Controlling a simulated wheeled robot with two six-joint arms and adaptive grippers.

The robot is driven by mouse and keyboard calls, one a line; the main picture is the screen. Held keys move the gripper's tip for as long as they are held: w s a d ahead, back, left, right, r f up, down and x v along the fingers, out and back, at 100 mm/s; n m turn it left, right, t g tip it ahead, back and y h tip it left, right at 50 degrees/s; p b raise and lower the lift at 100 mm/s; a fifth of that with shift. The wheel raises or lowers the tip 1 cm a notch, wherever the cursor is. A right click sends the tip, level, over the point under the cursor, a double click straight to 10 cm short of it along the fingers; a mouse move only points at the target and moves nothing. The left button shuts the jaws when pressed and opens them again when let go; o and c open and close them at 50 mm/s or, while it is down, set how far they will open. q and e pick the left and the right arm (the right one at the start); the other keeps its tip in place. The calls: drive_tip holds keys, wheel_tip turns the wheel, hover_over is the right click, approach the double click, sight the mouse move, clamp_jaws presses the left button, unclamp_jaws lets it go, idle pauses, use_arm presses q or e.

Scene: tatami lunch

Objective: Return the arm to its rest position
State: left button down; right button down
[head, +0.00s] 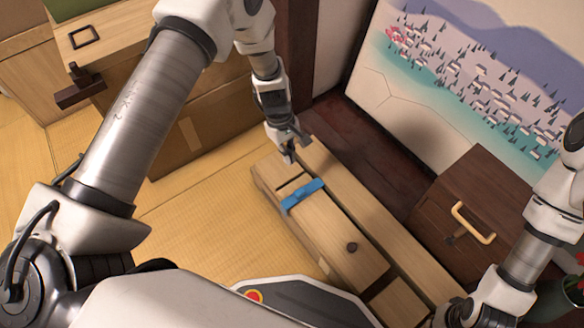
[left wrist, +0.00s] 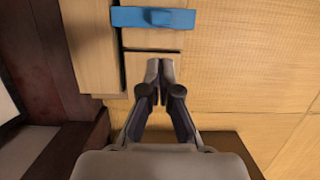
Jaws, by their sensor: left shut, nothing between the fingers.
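My left gripper (head: 290,156) is over the far end of a long low wooden box (head: 338,226). In the left wrist view my left gripper (left wrist: 160,70) has its fingertips together with nothing between them. A blue piece (head: 302,194) lies across the box, a short way from the fingertips and apart from them; it also shows in the left wrist view (left wrist: 153,17). My right arm comes in at the right edge of the head view, but its fingertips cannot be made out.
A dark wooden box (head: 474,200) with a light handle (head: 473,222) stands at the right. A painted panel (head: 400,100) leans at the back. Tatami (head: 215,205) left of the long box is clear.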

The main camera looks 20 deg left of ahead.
use_arm(q)
drive_tip(key=shift+w+a+r, duration=0.1)
drive_tip(key=shift+r, duration=0.25)
